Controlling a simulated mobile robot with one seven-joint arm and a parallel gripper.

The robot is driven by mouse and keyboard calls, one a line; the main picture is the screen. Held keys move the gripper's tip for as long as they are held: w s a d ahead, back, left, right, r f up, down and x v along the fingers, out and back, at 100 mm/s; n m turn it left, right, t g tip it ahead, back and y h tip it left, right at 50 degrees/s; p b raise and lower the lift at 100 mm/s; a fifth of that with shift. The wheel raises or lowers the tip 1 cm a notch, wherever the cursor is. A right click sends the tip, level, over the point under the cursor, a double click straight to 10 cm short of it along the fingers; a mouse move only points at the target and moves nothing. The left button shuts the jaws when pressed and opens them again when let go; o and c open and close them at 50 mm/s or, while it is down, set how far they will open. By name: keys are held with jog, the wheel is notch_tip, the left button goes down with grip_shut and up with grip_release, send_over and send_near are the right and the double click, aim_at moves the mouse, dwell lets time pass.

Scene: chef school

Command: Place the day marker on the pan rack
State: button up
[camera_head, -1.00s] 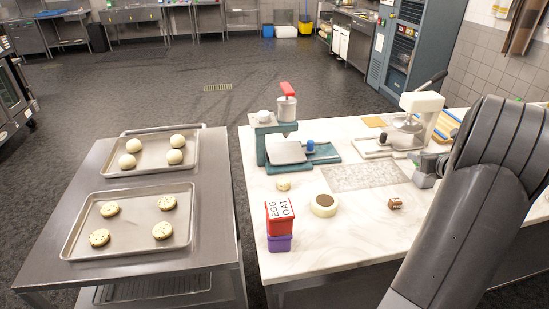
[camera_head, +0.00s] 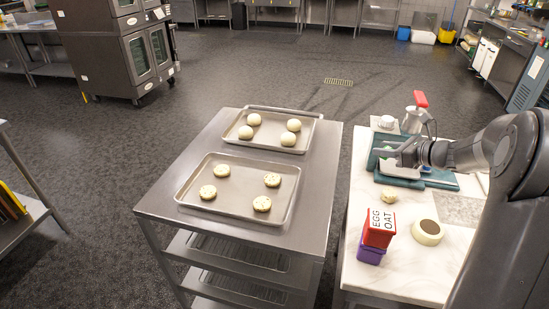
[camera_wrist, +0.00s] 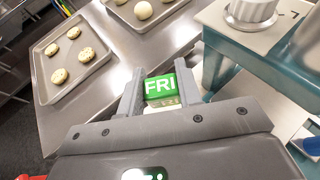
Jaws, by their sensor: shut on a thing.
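My gripper (camera_wrist: 161,92) is shut on the day marker (camera_wrist: 160,86), a green block with white FRI lettering, seen close in the wrist view. In the head view my gripper (camera_head: 388,158) is above the marble counter by the teal press, and the marker is too small to make out clearly. The pan rack (camera_head: 319,175) is a steel rack left of the counter. It bears a front tray (camera_head: 236,207) with several speckled rounds and a back tray (camera_head: 270,146) with several plain dough balls. The rack top (camera_wrist: 150,50) lies beyond the marker in the wrist view.
A red box (camera_head: 379,228) on a purple one (camera_head: 370,252) and a round cream container (camera_head: 428,232) stand nearer. The rack's right strip is bare. A narrow gap parts rack and counter.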

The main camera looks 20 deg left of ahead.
jog(key=s+a+n+g, duration=0.1)
jog(key=a+n+g, duration=0.1)
jog(key=a, duration=0.6)
send_over(318, 171)
jog(key=shift+y, duration=0.4)
notch_tip(318, 171, down, 7)
jog(key=shift+r, duration=0.2)
jog(key=shift+f, duration=2)
jog(key=shift+f, duration=0.1)
jog(key=o, duration=1)
jog(key=shift+c, duration=0.2)
